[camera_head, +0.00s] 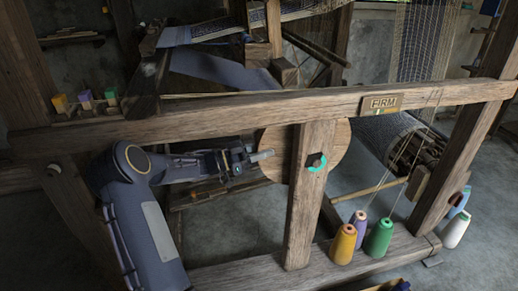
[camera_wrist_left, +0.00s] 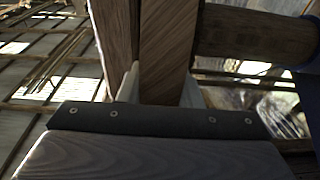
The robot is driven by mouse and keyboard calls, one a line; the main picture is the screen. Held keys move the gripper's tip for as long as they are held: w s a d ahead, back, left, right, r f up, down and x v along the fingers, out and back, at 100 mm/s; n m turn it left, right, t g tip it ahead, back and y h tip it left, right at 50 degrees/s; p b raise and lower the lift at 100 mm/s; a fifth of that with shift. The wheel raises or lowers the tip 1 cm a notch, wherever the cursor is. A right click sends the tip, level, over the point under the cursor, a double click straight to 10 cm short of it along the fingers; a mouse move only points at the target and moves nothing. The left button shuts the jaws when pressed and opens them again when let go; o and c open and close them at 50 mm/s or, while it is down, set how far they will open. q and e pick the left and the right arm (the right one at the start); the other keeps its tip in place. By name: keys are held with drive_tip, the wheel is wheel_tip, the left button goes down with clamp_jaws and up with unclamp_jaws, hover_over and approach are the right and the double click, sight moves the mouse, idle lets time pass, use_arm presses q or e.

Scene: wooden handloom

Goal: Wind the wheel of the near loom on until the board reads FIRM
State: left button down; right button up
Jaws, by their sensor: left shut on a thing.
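The board (camera_head: 383,103) on the near loom's top beam reads FIRM, with a small pale and green strip below the word. The wheel (camera_head: 337,152) is a round wooden disc behind the middle post, which hides part of it. A dark hub with a teal arc (camera_head: 317,167) shows on the post. My left gripper (camera_head: 262,155) is at the wheel's left edge. In the left wrist view its pale fingers (camera_wrist_left: 163,92) stand on both sides of a wooden piece (camera_wrist_left: 165,45). I take this for part of the wheel; rim or handle is unclear. My right gripper is out of view.
The loom's top beam (camera_head: 220,118) passes above my left arm, and the upright post (camera_head: 306,205) stands just right of the gripper. Several thread cones, including a green one (camera_head: 379,238), stand on the lower beam. Small coloured blocks (camera_head: 85,99) sit at the left.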

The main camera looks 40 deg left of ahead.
use_arm(q)
drive_tip(key=shift+r, duration=0.2)
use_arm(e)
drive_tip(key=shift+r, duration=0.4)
use_arm(q)
drive_tip(key=c, duration=1)
unclamp_jaws()
drive_tip(key=shift+f, duration=0.1)
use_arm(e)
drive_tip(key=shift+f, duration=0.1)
